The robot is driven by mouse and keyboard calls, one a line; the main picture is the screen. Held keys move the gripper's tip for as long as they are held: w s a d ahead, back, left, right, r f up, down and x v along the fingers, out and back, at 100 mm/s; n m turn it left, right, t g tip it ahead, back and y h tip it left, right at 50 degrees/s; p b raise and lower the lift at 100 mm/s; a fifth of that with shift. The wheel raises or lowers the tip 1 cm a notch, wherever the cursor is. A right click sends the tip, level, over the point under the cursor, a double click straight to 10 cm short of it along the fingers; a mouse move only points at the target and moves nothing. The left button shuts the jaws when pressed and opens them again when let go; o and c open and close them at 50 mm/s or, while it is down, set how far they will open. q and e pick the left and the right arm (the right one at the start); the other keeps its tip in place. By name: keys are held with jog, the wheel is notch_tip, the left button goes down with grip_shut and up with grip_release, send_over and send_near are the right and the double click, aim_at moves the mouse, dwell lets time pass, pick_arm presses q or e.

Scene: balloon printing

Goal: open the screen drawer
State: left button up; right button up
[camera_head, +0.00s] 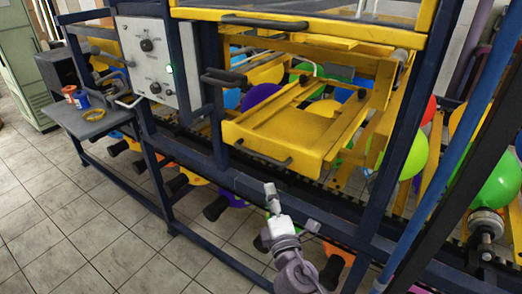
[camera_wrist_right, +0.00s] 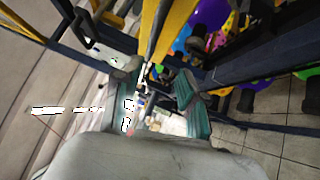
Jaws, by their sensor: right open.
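A yellow drawer-like frame (camera_head: 262,132) sits in the middle of the blue machine in the head view. A dark handle (camera_head: 262,153) runs along its front edge. My right gripper (camera_head: 271,196) is below and in front of that handle, apart from it. In the right wrist view my right gripper (camera_wrist_right: 158,88) shows two spread fingers with nothing held between them. A yellow machine part (camera_wrist_right: 163,38) shows beyond the fingers there. My left gripper is in neither view.
A control panel (camera_head: 152,63) with knobs and a lit green button stands left of the drawer. An upper yellow frame (camera_head: 205,14) has its own dark handle (camera_head: 262,21). Blue posts flank the opening. Balloons hang behind and below. The tiled floor (camera_head: 75,220) in front is clear.

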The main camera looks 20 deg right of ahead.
aim_at(261, 156)
jog(key=shift+w+d+r+p, duration=0.25)
jog(key=shift+w+r+p, duration=0.25)
jog(key=shift+w, duration=1.75)
jog(key=shift+w+d+r+p, duration=0.3)
jog(key=shift+w+r+p, duration=0.15)
jog(key=shift+w, duration=1.8)
jog(key=shift+w+d+r+p, duration=0.25)
jog(key=shift+w+r+p, duration=0.25)
jog(key=shift+w, duration=1.75)
jog(key=shift+c, duration=0.3)
grip_shut()
